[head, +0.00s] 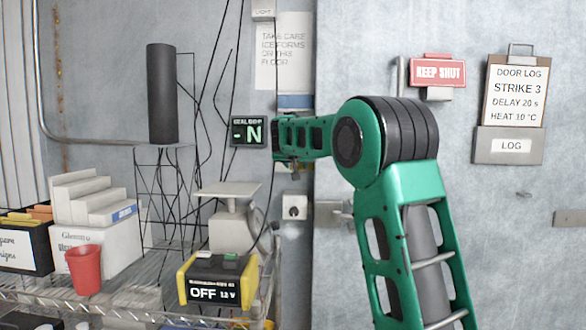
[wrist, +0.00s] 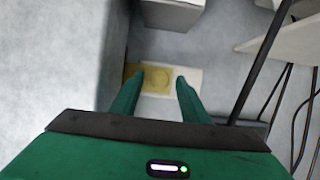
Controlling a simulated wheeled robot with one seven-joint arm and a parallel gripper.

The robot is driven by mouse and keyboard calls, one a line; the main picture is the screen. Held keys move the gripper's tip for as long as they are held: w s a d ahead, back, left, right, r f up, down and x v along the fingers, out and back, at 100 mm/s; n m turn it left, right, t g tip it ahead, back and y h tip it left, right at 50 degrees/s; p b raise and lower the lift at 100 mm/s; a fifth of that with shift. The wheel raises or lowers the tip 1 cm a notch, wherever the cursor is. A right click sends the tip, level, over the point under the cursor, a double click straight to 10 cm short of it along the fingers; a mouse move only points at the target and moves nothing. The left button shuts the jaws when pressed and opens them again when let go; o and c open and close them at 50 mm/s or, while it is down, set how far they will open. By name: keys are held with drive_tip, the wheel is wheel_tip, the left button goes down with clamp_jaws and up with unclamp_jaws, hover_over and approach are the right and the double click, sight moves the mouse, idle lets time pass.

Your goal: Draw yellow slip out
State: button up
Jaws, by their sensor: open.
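The yellow slip (wrist: 133,72) shows in the wrist view as a small yellow patch with a faint round mark, lying against a pale cream piece (wrist: 190,82). Both sit in a recess beside a grey wall edge. My gripper (wrist: 160,77) is open, its two green fingers apart, with the yellow patch between and beyond the tips. Whether the fingers touch it I cannot tell. In the head view my green arm reaches left to the wall near the dark sign showing "N" (head: 249,132). The slip is not visible there.
A wire shelf (head: 130,300) at left carries a white scale (head: 233,215), a yellow-black meter reading OFF (head: 217,280), a red cup (head: 83,270) and boxes. Black cables (head: 198,100) hang on the wall by my gripper. A door log (head: 515,95) and red sign (head: 437,73) are at right.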

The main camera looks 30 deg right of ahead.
clamp_jaws()
drive_tip(key=w+a, duration=0.1)
drive_tip(key=a, duration=0.1)
drive_tip(key=w+a, duration=0.2)
drive_tip(key=shift+a, duration=0.2)
unclamp_jaws()
